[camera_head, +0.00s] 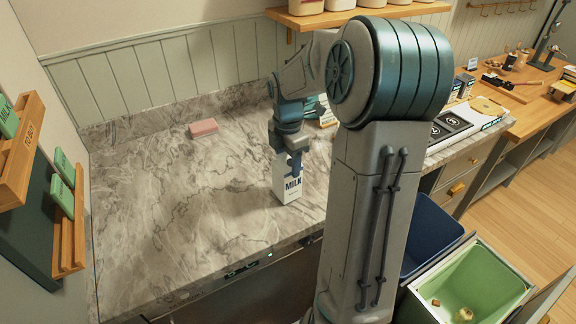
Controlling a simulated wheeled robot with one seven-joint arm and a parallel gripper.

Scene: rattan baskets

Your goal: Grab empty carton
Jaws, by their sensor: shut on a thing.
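The carton (290,184) is white with dark "MILK" lettering. It stands upright on the marble counter (170,222), near the counter's front edge. My gripper (284,158) reaches down from above and is shut on the carton's upper part. The fingers hide the carton's top. I cannot tell whether the carton is empty, or whether its base still touches the counter.
A pink block (203,127) lies on the counter at the back. A green bin (470,282) with scraps and a blue bin (432,235) stand at the lower right. The left counter is mostly clear.

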